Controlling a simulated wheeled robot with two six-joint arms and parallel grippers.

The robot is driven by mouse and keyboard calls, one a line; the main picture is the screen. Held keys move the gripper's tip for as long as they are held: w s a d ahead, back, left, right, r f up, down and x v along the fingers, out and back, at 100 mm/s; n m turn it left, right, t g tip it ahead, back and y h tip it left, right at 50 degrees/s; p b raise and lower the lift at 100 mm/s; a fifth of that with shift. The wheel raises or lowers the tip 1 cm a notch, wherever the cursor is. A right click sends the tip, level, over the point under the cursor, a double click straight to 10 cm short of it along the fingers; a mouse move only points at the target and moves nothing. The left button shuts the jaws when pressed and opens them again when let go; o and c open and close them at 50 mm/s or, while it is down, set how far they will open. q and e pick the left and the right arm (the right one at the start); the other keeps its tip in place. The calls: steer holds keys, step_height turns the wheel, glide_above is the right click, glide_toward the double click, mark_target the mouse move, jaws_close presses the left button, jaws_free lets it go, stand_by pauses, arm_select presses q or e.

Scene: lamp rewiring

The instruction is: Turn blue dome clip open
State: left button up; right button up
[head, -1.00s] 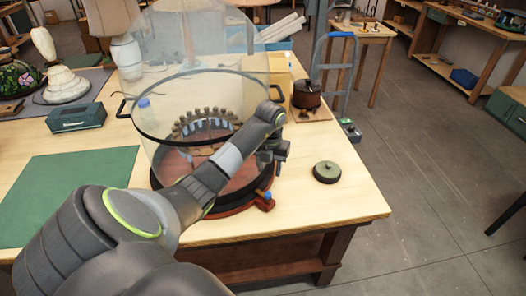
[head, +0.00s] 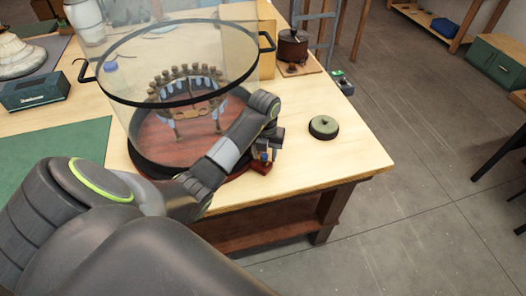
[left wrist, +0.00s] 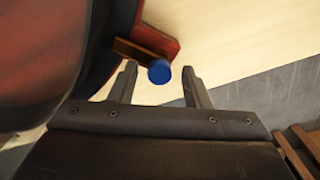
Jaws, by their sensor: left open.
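The blue dome clip (left wrist: 160,71) shows as a round blue knob on a red-brown block in the left wrist view. In the head view the clip's block (head: 261,168) sits at the front right edge of the dome's round base, with the blue part mostly hidden. The clear glass dome (head: 128,88) with a black ring stands over the base. My left gripper (left wrist: 159,76) is open, its two fingers on either side of the blue knob in that view. In the head view my left gripper (head: 268,147) is just above the clip. I cannot tell whether it touches.
A dark round lid with a knob (head: 323,127) lies on the table right of the clip. A brown pot (head: 293,46) stands behind. A green mat (head: 60,140) and a teal box (head: 35,92) are at the left. The table's front right is bare.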

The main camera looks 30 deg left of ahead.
arm_select(q)
steer(key=shift+c, duration=0.4)
steer(key=shift+c, duration=1.2)
jaws_close()
